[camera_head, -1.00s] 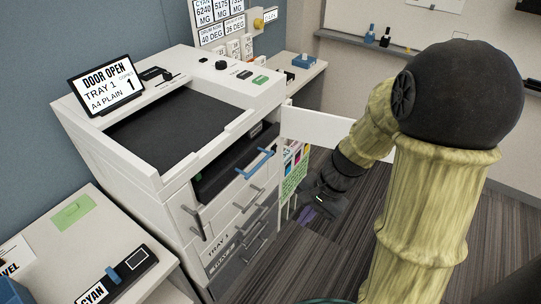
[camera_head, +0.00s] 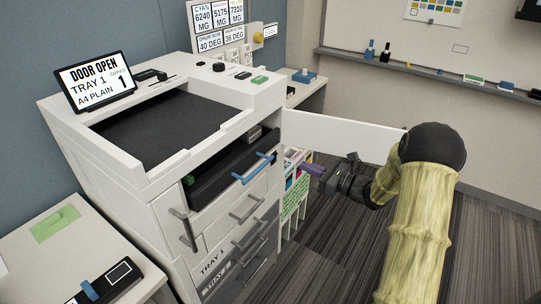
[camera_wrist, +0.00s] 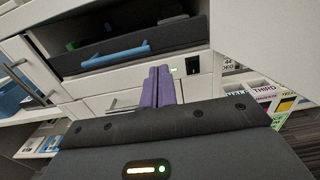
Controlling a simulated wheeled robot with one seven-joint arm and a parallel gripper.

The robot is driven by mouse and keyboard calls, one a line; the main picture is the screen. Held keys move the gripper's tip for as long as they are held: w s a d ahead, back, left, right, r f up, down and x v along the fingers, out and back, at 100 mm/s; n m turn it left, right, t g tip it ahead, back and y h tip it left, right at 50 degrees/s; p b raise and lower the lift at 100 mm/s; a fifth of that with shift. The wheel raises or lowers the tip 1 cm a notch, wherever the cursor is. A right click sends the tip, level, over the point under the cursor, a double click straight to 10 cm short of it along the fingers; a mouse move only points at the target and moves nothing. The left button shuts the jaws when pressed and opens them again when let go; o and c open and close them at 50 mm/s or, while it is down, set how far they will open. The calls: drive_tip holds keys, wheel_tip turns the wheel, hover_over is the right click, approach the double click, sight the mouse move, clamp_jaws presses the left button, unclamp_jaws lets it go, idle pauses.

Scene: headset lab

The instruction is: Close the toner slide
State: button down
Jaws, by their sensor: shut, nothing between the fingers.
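The toner slide (camera_head: 215,181) is a black drawer with a blue handle (camera_head: 254,168), sticking out of the white copier's open front. The blue handle also shows in the wrist view (camera_wrist: 115,57), to the upper left of my fingertips. My gripper (camera_head: 314,170) has purple fingers, shut together and empty, a little to the right of the blue handle and apart from it in the head view. In the wrist view the closed fingers (camera_wrist: 158,86) point toward the copier front, below the slide. The copier's screen (camera_head: 95,82) reads DOOR OPEN.
A white door panel (camera_head: 345,133) stands open to the right, behind my gripper. Lower drawers with grey handles (camera_head: 246,207) are below the slide. A side table (camera_head: 60,255) is at the lower left. Carpet floor (camera_head: 330,245) is clear at right.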

sight(263, 149)
drive_tip(key=shift+a, duration=0.1)
drive_tip(key=p+x, duration=0.1)
drive_tip(key=x, duration=1.3)
